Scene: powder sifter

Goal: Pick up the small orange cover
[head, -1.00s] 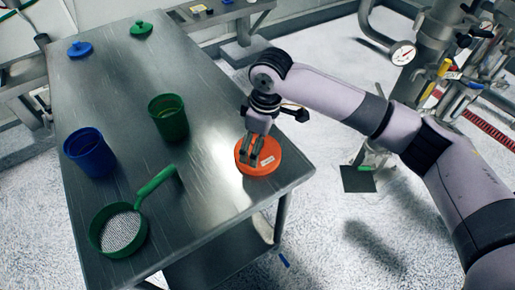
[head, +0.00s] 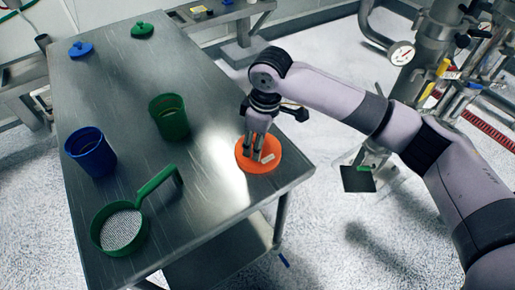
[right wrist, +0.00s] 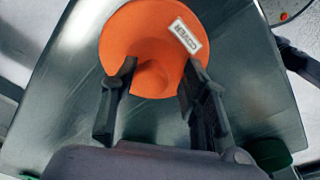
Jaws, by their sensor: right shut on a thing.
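The orange cover (head: 273,157) is a round disc with a white label, at the near right corner of the metal table. My right gripper (head: 254,153) points down onto it from above. In the right wrist view the orange cover (right wrist: 125,35) shows a raised knob between the two fingers of my right gripper (right wrist: 158,76), which is shut on it. Whether the cover is clear of the table is hard to tell. My left gripper is not in view.
The metal table (head: 215,205) also holds a green cup (head: 169,118), a blue cup (head: 91,153), a green-handled sieve (head: 122,229), a blue lid (head: 80,50) and a green lid (head: 142,30). The table's right edge is close to the cover.

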